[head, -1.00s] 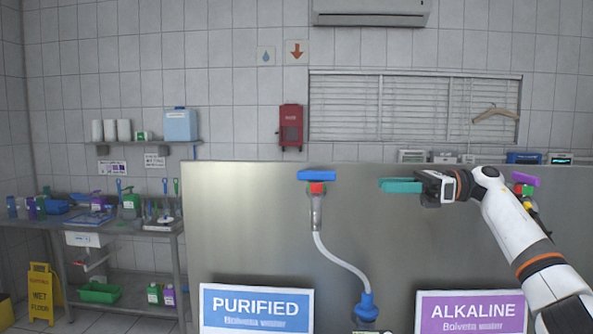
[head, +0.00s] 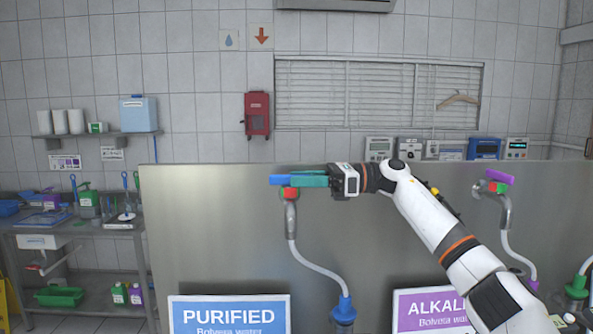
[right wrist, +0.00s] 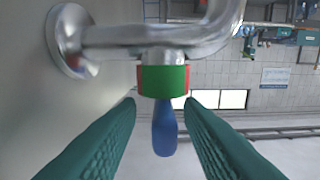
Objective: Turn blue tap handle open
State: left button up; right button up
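The blue tap handle (head: 276,180) sits on top of the PURIFIED tap (head: 291,208), above a red part. It lies roughly level and points sideways along the steel panel. My right gripper (head: 304,180) has its teal fingers at the handle from the right and covers part of it. In the right wrist view the blue handle (right wrist: 164,132) lies between the two fingers of my right gripper (right wrist: 160,108), which are open with a gap on each side. A green and red collar (right wrist: 164,80) sits between the handle and the chrome pipe. My left gripper is out of view.
The steel panel (head: 210,225) stands behind the taps. A purple-handled tap (head: 498,180) is to the right, past my right arm. The space left of the blue handle is clear.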

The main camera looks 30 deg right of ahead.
jog(key=shift+w+a+r, duration=0.1)
jog(key=shift+w+a, duration=0.1)
jog(key=shift+a, duration=0.5)
grip_shut()
